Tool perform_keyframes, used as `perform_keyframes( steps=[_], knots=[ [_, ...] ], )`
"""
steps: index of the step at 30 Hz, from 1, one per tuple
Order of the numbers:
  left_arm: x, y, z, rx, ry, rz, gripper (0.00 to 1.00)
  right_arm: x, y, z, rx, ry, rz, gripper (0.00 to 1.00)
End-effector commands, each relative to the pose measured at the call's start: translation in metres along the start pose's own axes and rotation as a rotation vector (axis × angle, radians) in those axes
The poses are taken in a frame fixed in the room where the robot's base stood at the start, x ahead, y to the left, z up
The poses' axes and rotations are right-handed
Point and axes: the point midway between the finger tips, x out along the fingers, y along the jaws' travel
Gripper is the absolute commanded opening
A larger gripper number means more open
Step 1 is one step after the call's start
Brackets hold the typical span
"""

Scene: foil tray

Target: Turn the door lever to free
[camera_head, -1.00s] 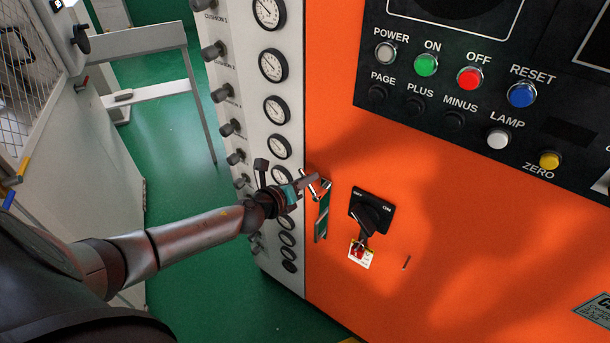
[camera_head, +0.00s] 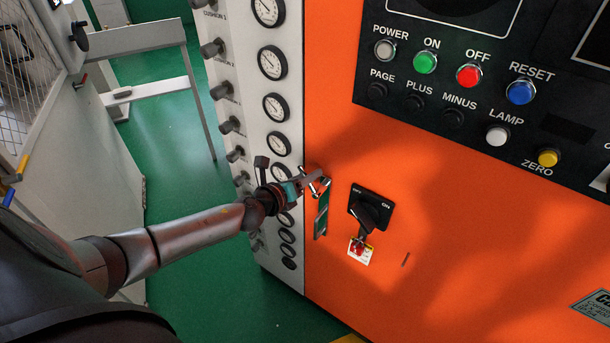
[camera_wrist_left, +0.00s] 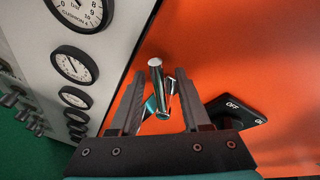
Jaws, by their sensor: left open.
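The door lever (camera_head: 321,216) is a shiny metal handle on a narrow plate, near the left edge of the orange panel. It hangs roughly downward in the head view. In the wrist view the chrome lever (camera_wrist_left: 159,92) shows between my two fingers, with its rounded end toward the camera. My left gripper (camera_head: 319,181) reaches in from the left at the lever's upper end. Its fingers (camera_wrist_left: 158,76) are open, one on each side of the lever, with a visible gap. I cannot tell whether either finger touches it. My right gripper is not in view.
A white column of gauges (camera_head: 273,64) and knobs stands close on the left. A black button panel (camera_head: 440,105) is above. Green floor (camera_head: 175,170) is open at left.

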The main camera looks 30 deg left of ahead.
Motion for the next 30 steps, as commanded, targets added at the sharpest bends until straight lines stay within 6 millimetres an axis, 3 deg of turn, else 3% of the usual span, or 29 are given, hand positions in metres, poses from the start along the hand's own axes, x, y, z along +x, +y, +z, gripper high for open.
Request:
perform_keyframes(
  steps=[8,30],
  knots=[
    [-0.018,0.001,0.0,0.001,0.001,0.002,0.47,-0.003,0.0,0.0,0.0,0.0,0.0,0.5],
    [-0.118,0.001,-0.002,0.0,0.004,0.002,0.47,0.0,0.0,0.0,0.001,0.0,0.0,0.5]
  ],
)
